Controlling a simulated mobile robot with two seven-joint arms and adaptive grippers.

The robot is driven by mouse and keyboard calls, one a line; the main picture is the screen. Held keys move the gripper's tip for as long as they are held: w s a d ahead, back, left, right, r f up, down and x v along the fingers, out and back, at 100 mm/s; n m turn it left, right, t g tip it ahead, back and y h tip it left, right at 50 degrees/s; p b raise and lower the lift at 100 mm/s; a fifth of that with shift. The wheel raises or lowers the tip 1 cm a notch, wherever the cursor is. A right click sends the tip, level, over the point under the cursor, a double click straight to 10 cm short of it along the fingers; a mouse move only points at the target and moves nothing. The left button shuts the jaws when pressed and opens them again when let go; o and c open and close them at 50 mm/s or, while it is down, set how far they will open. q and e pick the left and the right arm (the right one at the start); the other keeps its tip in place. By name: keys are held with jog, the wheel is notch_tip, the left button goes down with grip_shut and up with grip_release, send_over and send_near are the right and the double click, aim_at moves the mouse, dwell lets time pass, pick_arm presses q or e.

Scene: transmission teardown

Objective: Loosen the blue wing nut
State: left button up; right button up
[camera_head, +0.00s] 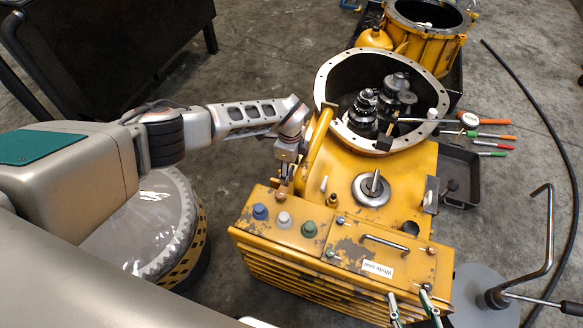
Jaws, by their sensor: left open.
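The yellow transmission housing (385,182) stands in the middle of the camera_head view. On its front top panel sits a small blue knob-like part (260,211), which looks like the blue wing nut; its wings are too small to make out. A white one (284,219) and a green one (309,229) stand in a row to its right. My left gripper (285,187) points down just behind and right of the blue part, apart from it. Its jaws are open, and no held thing shows.
The round opening (328,88) behind holds dark gear shafts (363,108). A metal handle (385,243) and a labelled plate (377,268) are on the panel's right. Screwdrivers (490,135) and a dark tray (461,168) lie right. A bent crank (545,230) rises at far right.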

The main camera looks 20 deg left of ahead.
pick_arm(q)
jog(key=shift+r, duration=0.15)
jog(key=c, duration=1.1)
jog(key=shift+c, duration=0.2)
jog(key=shift+r, duration=0.1)
jog(key=n+p, duration=0.1)
jog(key=n, duration=0.1)
jog(key=shift+w+d+r+n+p, duration=0.1)
jog(key=shift+n+p, duration=0.3)
jog(key=shift+f+n+p, duration=0.2)
jog(key=shift+n+p, duration=0.35)
jog(key=shift+n, duration=1.65)
jog(key=o, duration=1.1)
jog(key=shift+f, duration=0.1)
jog(key=shift+o, duration=0.2)
